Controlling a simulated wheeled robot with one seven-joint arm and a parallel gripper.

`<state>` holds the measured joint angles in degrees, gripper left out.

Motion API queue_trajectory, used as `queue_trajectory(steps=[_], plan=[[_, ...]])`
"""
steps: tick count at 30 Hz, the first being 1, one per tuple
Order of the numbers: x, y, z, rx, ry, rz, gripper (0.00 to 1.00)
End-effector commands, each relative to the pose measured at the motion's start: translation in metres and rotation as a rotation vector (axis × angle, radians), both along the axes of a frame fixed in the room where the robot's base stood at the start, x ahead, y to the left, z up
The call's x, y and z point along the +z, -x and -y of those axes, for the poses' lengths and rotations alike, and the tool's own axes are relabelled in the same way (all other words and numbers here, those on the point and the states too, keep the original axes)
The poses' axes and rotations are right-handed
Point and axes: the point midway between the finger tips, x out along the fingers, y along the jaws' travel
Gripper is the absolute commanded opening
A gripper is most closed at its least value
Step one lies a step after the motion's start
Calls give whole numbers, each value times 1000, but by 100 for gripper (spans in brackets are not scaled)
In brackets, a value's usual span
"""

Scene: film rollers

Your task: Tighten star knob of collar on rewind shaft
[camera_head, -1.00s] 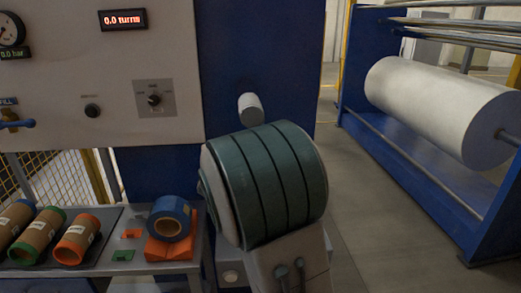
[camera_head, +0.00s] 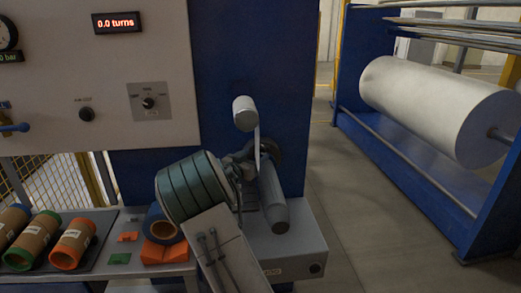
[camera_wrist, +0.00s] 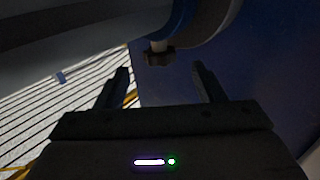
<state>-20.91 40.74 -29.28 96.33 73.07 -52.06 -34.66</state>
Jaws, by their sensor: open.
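The grey rewind shaft (camera_head: 273,205) sticks out toward me from the blue machine front in the head view. At its back are round parts beside my gripper. In the wrist view a dark star knob (camera_wrist: 158,57) on a short pale stem hangs below a rounded blue and grey part (camera_wrist: 190,22), whose identity I cannot tell for sure. My gripper (camera_wrist: 160,76) is open, with one finger on each side of the knob's line. The knob appears beyond the fingertips, with clear gaps. In the head view my wrist is beside the shaft's left side, partly hiding it.
A pale roller end (camera_head: 245,113) juts out above the shaft. At left, a shelf (camera_head: 125,243) holds several brown cores, orange and green pieces, and a blue roll (camera_head: 163,232) on an orange block. Floor between is free.

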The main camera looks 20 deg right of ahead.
Motion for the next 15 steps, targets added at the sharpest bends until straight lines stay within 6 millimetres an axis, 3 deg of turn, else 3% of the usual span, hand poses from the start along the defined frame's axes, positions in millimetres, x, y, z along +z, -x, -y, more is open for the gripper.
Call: queue_trajectory(steps=[6, 15], plan=[[2, -21, 31, -1, 2, 1, 63], [1, -31, 43, 1, -1, 1, 63]])
